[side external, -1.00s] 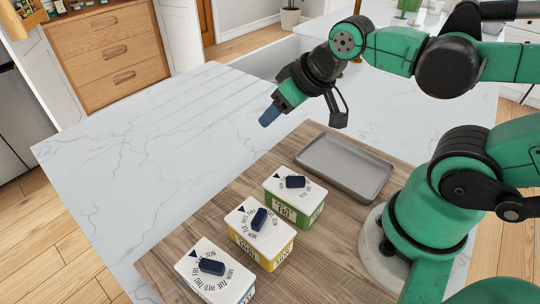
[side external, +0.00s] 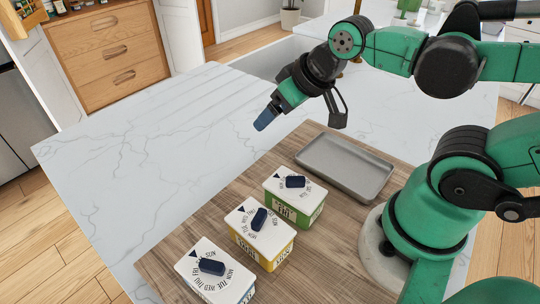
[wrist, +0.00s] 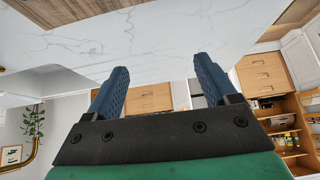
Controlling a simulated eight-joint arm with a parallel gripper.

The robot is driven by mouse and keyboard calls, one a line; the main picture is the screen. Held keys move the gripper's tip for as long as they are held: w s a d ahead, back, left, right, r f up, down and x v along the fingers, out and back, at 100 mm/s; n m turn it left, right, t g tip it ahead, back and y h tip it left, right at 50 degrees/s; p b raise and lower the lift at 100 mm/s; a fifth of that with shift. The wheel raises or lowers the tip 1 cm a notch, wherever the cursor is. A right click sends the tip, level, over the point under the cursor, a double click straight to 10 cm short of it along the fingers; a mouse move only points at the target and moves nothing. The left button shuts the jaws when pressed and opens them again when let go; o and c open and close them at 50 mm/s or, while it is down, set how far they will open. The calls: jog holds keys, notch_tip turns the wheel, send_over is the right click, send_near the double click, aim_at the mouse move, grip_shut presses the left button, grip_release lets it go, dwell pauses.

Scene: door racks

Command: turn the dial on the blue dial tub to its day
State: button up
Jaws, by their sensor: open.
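Three tubs with white lids and dark blue dials stand in a row on the wooden board in the side view. The blue dial tub (side external: 221,276) is nearest the camera; its lower part is cut by the frame edge. Its dial (side external: 211,267) lies roughly crosswise on the lid, with day names printed around it and a black triangle at the lid's corner. The yellow tub (side external: 266,240) is in the middle and the green tub (side external: 302,200) is farthest. My gripper (side external: 264,121) is raised above the counter beyond the tubs, apart from all of them. In the wrist view its fingers (wrist: 162,88) are spread and empty.
A grey tray (side external: 345,168) lies on the wooden board (side external: 180,255) behind the green tub. The white marble counter (side external: 130,160) to the left is clear. Wooden drawers (side external: 110,45) stand beyond it.

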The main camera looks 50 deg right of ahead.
jog(key=a+f+m+g+y, duration=0.3)
jog(key=a+m+g+y, duration=0.2)
jog(key=a+m, duration=0.3)
jog(key=m+g+y, duration=0.3)
jog(key=m+g, duration=0.2)
jog(key=g, duration=0.1)
send_near(213, 259)
jog(key=x, duration=0.4)
jog(key=shift+x, duration=2.55)
jog(key=shift+c, duration=0.2)
grip_shut()
